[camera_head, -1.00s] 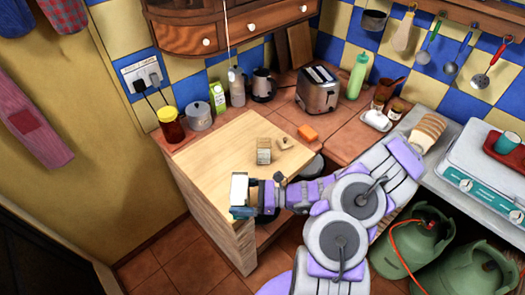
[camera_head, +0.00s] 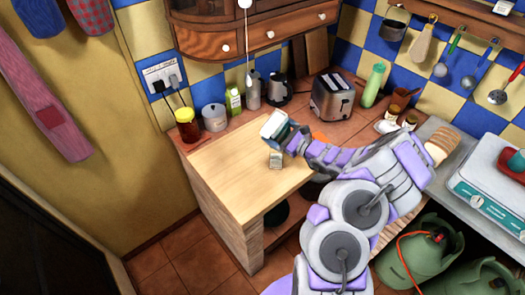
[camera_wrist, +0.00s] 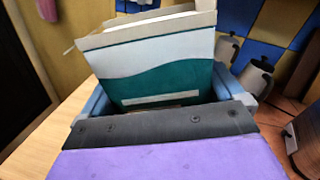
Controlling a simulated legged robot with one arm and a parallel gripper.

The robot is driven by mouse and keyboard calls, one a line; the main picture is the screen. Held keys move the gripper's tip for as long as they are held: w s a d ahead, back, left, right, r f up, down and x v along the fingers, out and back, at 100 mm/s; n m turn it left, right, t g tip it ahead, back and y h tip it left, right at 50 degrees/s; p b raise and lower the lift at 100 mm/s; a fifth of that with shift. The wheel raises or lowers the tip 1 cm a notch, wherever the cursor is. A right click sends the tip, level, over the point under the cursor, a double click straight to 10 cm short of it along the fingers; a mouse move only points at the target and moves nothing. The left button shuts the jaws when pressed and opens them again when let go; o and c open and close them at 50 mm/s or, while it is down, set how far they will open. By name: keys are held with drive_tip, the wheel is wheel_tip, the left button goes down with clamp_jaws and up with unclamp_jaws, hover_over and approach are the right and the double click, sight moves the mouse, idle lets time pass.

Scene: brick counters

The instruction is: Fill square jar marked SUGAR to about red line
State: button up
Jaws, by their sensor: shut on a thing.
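My gripper (camera_head: 288,136) is shut on a white and teal carton (camera_wrist: 155,65), held between its blue fingers in the wrist view. The carton's pale upper end (camera_head: 273,123) shows in the head view, leaning to one side. A small square jar (camera_head: 275,158) stands on the light wooden counter, just below my gripper in the picture. No marking or red line on the jar can be read, and its contents cannot be seen. The carton appears above or behind the jar; I cannot tell the exact gap.
The wooden counter top (camera_head: 225,180) is clear to the left and front. A dark-red jar (camera_head: 187,124), a grey pot (camera_head: 214,117), a green-white carton (camera_head: 233,101) and a toaster (camera_head: 332,96) stand behind.

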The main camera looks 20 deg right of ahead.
drive_tip(key=w+d+n+t+h+b, duration=0.1)
drive_tip(key=w+d+n+h+b, duration=0.1)
drive_tip(key=d+n+h+b, duration=0.2)
drive_tip(key=d+b, duration=0.3)
drive_tip(key=d, duration=0.1)
drive_tip(key=shift+w+d+f+t, duration=0.3)
drive_tip(key=shift+w+d+f, duration=0.05)
drive_tip(key=shift+d, duration=0.05)
idle(0.5)
drive_tip(key=shift+f+n+b, duration=0.1)
drive_tip(key=shift+n+b, duration=0.4)
drive_tip(key=shift+b, duration=0.5)
